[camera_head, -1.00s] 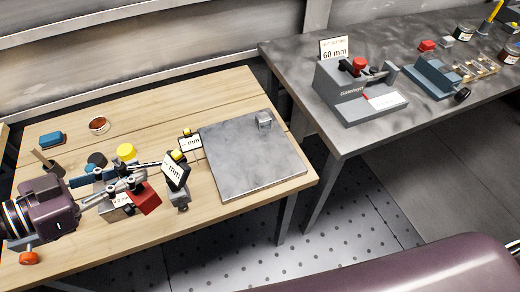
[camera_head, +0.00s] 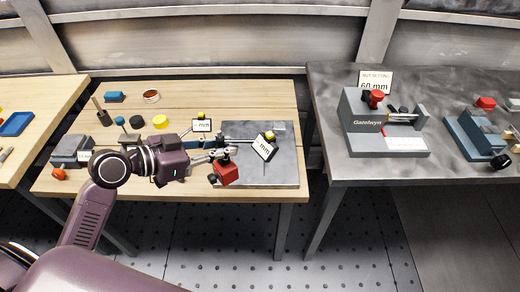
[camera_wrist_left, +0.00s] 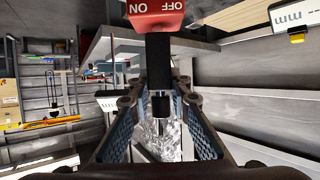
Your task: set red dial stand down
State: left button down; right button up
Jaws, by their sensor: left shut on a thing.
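The red dial stand (camera_head: 226,173) has a red block base, and a tilted white "mm" readout (camera_head: 264,148) with a yellow top beside it. My left gripper (camera_head: 220,154) is shut on the stand. In the left wrist view, the fingers (camera_wrist_left: 160,105) close around its dark post, and the red ON/OFF block (camera_wrist_left: 165,12) shows upside down beyond them. In the head view the stand overlaps the left front part of the grey plate (camera_head: 285,172); I cannot tell whether its base touches. My right gripper is out of view.
Another "mm" readout (camera_head: 202,126) stands by the plate's back left corner. A yellow disc (camera_head: 160,122), dark pieces and a grey block are on the wooden table (camera_head: 230,95). A small grey block sits on the plate's back right. The "60 mm" fixture (camera_head: 375,135) is on the right bench.

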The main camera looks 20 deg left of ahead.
pick_arm(q)
jog(key=w+a+f+n+t+y, duration=0.15)
jog(key=w+n+y, duration=0.25)
jog(key=w, duration=0.4)
jog(key=w+d+r+n+t+y+p, duration=0.15)
jog(key=w+d+r+n+y, duration=0.25)
jog(key=w+r+n+y, duration=0.6)
notch_tip(320, 180, down, 17)
jog(key=w+m+h+p, duration=0.2)
jog(key=m, duration=0.1)
jog(key=shift+f+g, duration=0.15)
jog(key=shift+g, duration=0.15)
jog(key=c, duration=2.1)
grip_release()
jog(key=shift+s+a+f, duration=0.1)
jog(key=shift+f, duration=0.15)
jog(key=o, duration=0.3)
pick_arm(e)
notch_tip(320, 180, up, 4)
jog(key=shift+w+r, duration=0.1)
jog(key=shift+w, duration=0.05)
